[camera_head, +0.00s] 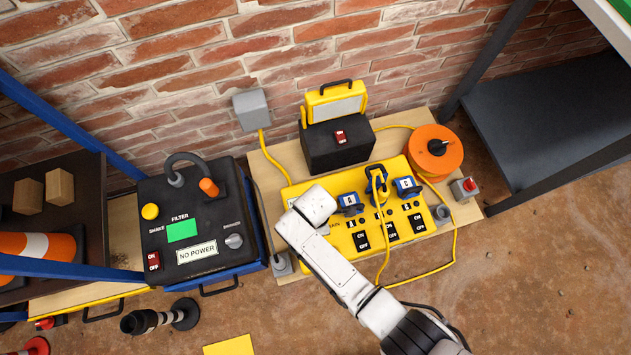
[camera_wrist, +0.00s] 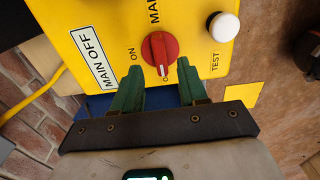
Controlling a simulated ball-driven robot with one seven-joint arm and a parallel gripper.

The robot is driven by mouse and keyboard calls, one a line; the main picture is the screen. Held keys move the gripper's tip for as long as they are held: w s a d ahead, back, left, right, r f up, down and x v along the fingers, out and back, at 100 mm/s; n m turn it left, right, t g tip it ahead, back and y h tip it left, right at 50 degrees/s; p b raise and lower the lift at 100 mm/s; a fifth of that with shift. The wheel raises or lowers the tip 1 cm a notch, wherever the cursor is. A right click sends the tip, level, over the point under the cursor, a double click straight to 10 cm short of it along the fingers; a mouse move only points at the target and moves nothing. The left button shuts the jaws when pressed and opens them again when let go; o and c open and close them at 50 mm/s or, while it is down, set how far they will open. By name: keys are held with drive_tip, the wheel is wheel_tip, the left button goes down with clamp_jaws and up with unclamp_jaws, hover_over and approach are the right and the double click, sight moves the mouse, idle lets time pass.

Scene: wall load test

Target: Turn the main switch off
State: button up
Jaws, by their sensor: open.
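The main switch is a red rotary knob (camera_wrist: 159,48) on the face of a yellow panel (camera_wrist: 90,18) in the wrist view. A white mark on its lower end points toward a partly hidden label beginning with "O"; "ON" is printed to its left. A white plate reading "MAIN OFF" (camera_wrist: 94,58) is at the left.
A white button (camera_wrist: 224,27) marked "TEST" is right of the knob. Blue plugs (camera_head: 408,188) and a yellow cable (camera_head: 452,235) lie close to my arm. A black box (camera_head: 338,142) stands behind the panel, an orange reel (camera_head: 436,150) at right, a "NO POWER" filter unit (camera_head: 198,238) at left.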

wheel_tip(320, 180, up, 7)
drive_tip(key=p, duration=0.2)
drive_tip(key=shift+f, duration=0.15)
idle(0.4)
